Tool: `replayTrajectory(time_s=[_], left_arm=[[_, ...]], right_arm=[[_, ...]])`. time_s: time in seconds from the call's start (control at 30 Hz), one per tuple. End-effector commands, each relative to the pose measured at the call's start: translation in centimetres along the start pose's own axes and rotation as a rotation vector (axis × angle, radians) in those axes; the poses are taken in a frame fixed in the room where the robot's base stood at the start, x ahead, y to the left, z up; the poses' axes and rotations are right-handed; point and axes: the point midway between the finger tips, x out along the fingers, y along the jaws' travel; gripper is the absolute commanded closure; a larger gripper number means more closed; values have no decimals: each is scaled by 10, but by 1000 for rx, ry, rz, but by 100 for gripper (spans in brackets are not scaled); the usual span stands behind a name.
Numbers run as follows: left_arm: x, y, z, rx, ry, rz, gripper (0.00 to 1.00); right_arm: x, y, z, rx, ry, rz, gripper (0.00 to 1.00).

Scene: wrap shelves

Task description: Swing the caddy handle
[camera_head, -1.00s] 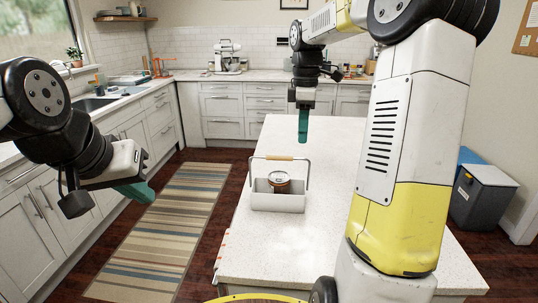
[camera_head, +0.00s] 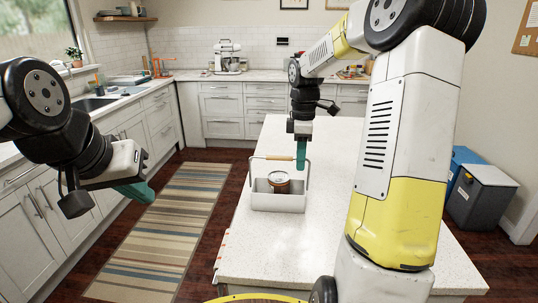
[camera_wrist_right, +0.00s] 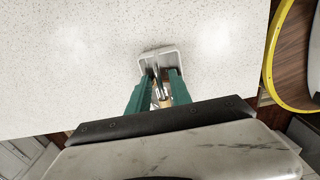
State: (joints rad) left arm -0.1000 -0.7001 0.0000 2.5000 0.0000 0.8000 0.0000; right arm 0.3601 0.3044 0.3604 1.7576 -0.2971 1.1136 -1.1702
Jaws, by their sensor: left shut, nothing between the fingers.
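The light grey caddy (camera_head: 277,203) stands on the white island with its handle raised upright. The handle has a wooden grip (camera_head: 278,158). A can (camera_head: 279,182) with a brown label stands in the caddy. My right gripper (camera_head: 301,166) points down at the right end of the handle; touching or just behind it, I cannot tell. In the right wrist view its green fingers (camera_wrist_right: 160,88) are apart, with the wooden grip seen between them and the caddy (camera_wrist_right: 156,52) below. My left gripper (camera_head: 150,193) is shut and empty, over the floor left of the island.
The speckled white island top (camera_head: 330,225) is clear around the caddy. A striped rug (camera_head: 165,235) lies on the floor to the left.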

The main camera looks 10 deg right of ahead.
Motion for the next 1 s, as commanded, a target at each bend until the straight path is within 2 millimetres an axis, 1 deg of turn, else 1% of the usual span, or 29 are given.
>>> replayTrajectory(time_s=[0.07,0.1,0.17,0.2,0.23,0.47,1.0], left_arm=[[0,0,0,0,0,0,100],[0,0,0,0,0,0,100],[0,0,0,0,0,0,100],[0,0,0,0,0,0,100],[0,0,0,0,0,0,100],[0,0,0,0,0,0,100],[0,0,0,0,0,0,100]], right_arm=[[0,0,0,0,0,0,75],[0,0,0,0,0,0,76],[0,0,0,0,0,0,88],[0,0,0,0,0,0,96],[0,0,0,0,0,0,100],[0,1,0,0,0,0,100],[3,24,0,-1,0,0,100]])
